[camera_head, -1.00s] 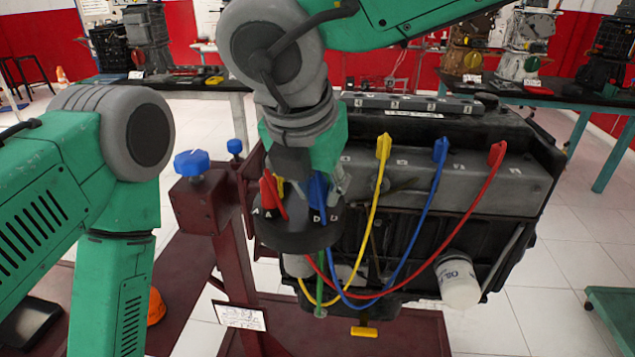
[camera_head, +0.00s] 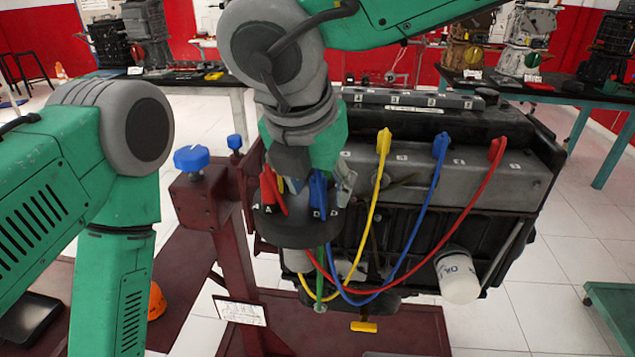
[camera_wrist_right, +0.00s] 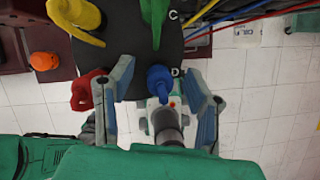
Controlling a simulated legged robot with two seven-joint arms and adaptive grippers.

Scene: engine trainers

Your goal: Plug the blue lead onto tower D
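The black distributor cap (camera_head: 295,222) sits at the engine's left end, with letters A and D on its face. My right gripper (camera_wrist_right: 160,108) is over it, its two fingers apart on either side of the blue lead's boot (camera_wrist_right: 160,80). The boot stands beside the letter D; both fingers look clear of it. I cannot tell how fully it is seated. The blue boot also shows in the head view (camera_head: 318,190), partly behind my wrist. The blue cable runs from it to the engine top (camera_head: 441,147). My left gripper is out of view.
The red boot (camera_wrist_right: 88,90) is just outside my left-hand finger, close to it. The yellow boot (camera_wrist_right: 75,18) and green boot (camera_wrist_right: 155,15), near letter C, are farther up. A blue-knobbed stand post (camera_head: 192,158) is left of the cap. A white oil filter (camera_head: 458,277) hangs at right.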

